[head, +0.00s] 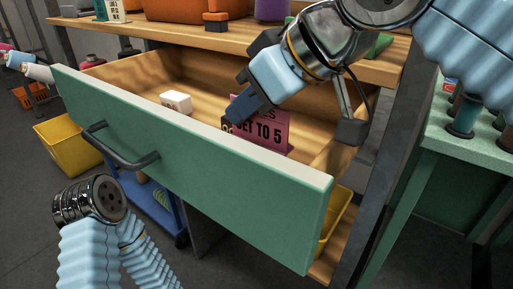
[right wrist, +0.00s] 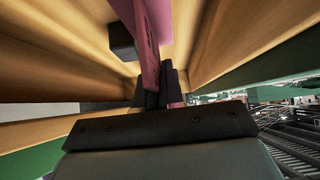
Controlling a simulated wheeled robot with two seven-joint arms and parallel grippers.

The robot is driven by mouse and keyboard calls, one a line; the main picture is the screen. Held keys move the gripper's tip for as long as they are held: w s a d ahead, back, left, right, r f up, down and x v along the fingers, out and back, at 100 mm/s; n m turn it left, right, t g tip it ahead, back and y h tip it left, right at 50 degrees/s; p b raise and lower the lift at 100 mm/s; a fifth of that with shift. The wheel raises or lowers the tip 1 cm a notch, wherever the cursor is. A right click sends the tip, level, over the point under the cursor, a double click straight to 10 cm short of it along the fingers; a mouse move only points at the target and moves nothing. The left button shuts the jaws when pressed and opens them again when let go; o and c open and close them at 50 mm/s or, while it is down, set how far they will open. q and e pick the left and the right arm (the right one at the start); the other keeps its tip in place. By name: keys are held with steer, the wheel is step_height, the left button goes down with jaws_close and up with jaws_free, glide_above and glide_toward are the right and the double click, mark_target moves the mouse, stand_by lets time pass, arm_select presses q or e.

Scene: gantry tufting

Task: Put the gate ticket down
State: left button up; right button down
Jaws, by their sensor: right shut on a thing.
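The gate ticket (head: 264,130) is a pink card with dark lettering, the lower line reading "SET TO 5". It stands upright inside the open drawer (head: 190,165), near its right end. My right gripper (head: 235,118) reaches down into the drawer and is shut on the card's left part. In the right wrist view the pink card (right wrist: 148,45) rises between the dark fingertips (right wrist: 158,90). My left gripper is not in view; only part of that arm shows at lower left.
A small white block (head: 176,101) lies in the drawer, left of the card. The drawer floor between them looks clear. A wooden worktop (head: 150,30) overhangs the back. A green table (head: 470,150) stands at right, a yellow bin (head: 68,143) at left.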

mark_target(255, 139)
steer(key=shift+s+d+f, duration=0.15)
steer(key=shift+d+f, duration=0.3)
steer(key=shift+f, duration=0.15)
steer(key=f, duration=0.2)
steer(key=f+b, duration=0.1)
steer(key=shift+d+f, duration=0.25)
steer(key=c, duration=1.3)
jaws_free()
steer(key=shift+o, duration=0.2)
steer(key=p+v, duration=0.1)
steer(key=v, duration=1.1)
steer(key=shift+p, duration=0.3)
steer(key=shift+s, duration=0.1)
